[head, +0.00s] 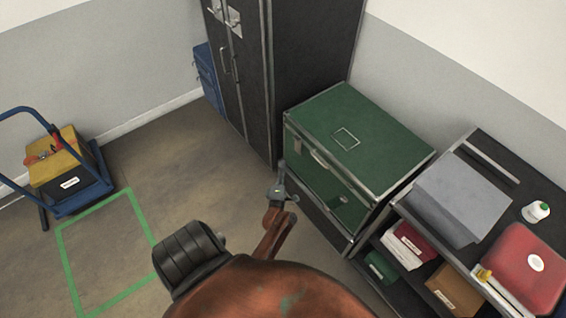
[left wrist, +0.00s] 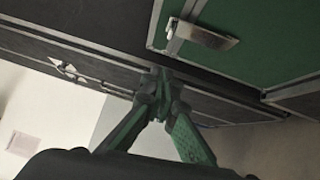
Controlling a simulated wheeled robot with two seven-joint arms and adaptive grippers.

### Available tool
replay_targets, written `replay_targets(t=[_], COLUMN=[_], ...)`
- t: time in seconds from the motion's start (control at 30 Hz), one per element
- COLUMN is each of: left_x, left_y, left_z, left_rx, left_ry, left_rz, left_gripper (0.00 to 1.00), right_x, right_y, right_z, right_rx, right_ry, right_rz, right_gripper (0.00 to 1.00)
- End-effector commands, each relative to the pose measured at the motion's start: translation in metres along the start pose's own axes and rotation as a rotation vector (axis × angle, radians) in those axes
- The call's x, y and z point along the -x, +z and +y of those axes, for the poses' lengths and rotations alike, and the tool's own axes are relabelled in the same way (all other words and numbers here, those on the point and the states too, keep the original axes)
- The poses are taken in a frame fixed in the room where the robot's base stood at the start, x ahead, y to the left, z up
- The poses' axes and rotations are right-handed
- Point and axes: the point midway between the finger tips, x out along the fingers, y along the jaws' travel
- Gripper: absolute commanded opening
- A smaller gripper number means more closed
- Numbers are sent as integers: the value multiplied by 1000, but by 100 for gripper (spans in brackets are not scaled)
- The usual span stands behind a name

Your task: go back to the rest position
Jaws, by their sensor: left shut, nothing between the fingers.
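My left gripper (head: 281,178) is in the middle of the head view, in front of the left end of the green case (head: 372,122). In the left wrist view the gripper's fingertips (left wrist: 163,78) meet and hold nothing. A metal latch and part of the green case (left wrist: 250,28) show above and right of the fingers there. I cannot tell whether the fingertips touch the case or its dark stand. My right gripper is not in view.
A tall dark cabinet (head: 310,65) stands behind the case. At right, a shelf unit (head: 478,138) holds a grey box (head: 460,195), a red case (head: 522,268) and a white bottle (head: 536,211). A blue trolley (head: 84,203) stands far left.

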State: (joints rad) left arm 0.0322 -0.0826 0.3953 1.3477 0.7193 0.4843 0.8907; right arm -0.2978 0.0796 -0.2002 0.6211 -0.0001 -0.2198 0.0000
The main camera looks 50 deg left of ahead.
Motion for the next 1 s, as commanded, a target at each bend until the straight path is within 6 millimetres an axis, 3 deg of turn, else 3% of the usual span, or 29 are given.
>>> replay_targets(t=[0.53, 0.63, 0.77, 0.87, 1.0], left_x=[0, 6, 32, 70, 138], left_y=[0, 4, 19, 31, 34], left_z=[-1, -13, -61, -118, -195], left_rx=[-2, -43, -216, -417, -703], left_ry=[-2, -29, -127, -236, -374], left_rz=[-1, -26, -136, -276, -495], left_gripper=[0, 0, 0, 0, 0], right_x=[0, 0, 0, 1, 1], right_y=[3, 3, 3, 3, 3], right_z=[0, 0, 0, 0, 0], right_rx=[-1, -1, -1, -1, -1], right_ry=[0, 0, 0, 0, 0], right_rz=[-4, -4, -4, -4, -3], right_gripper=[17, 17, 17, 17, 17])
